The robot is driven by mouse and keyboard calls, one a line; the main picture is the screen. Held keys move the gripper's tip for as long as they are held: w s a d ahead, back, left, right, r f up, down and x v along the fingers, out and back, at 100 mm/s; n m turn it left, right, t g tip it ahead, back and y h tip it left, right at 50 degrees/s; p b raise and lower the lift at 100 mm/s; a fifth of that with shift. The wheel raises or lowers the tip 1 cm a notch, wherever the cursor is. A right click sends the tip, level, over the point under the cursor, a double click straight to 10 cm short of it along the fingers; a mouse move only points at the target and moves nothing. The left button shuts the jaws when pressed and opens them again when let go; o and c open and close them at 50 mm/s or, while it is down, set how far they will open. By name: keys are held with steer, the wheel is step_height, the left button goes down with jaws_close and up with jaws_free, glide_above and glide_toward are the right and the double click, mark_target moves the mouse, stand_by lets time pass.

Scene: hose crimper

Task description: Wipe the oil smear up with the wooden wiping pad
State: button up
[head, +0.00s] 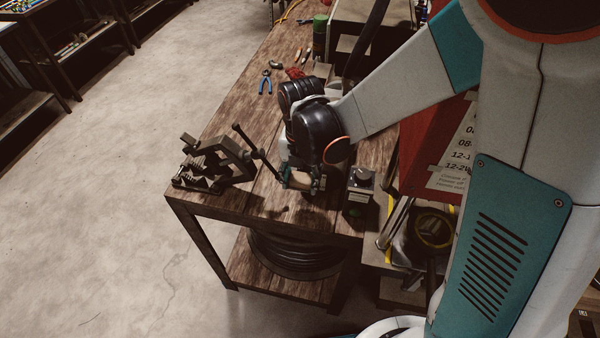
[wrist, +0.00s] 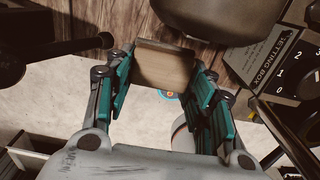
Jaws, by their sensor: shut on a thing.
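My gripper (wrist: 168,68) is shut on the wooden wiping pad (wrist: 163,58), a flat brown block held between its two teal fingers in the wrist view. In the head view my gripper (head: 302,180) is low over the front part of the wooden bench (head: 235,125), partly hidden by my dark wrist. I cannot tell whether the pad touches the bench top. I cannot make out the oil smear for certain in either view; a small dark spot shows on the bench near its front edge, just below my gripper.
A black clamp-like fixture (head: 213,165) and a dark lever (head: 255,148) stand left of my gripper. A setting box (head: 358,183) with a knob stands close on the right; it also shows in the wrist view (wrist: 285,65). Blue-handled pliers (head: 266,83) lie farther back. A coiled hose (head: 295,255) sits below.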

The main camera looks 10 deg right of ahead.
mark_target(320, 208)
stand_by(0.3)
step_height(320, 208, down, 9)
steer(key=b, duration=0.9)
steer(key=shift+f, duration=0.2)
steer(key=shift+f, duration=0.3)
steer(key=shift+w+d+b, duration=0.1)
steer(key=shift+w+b, duration=0.15)
steer(key=shift+b, duration=0.05)
steer(key=shift+w+d, duration=0.1)
steer(key=shift+w, duration=0.2)
stand_by(0.5)
steer(key=shift+s+d, duration=0.35)
steer(key=shift+d, duration=0.55)
steer(key=shift+s+d, duration=0.3)
steer(key=shift+d, duration=0.55)
steer(key=shift+s+d, duration=0.35)
steer(key=shift+d, duration=0.55)
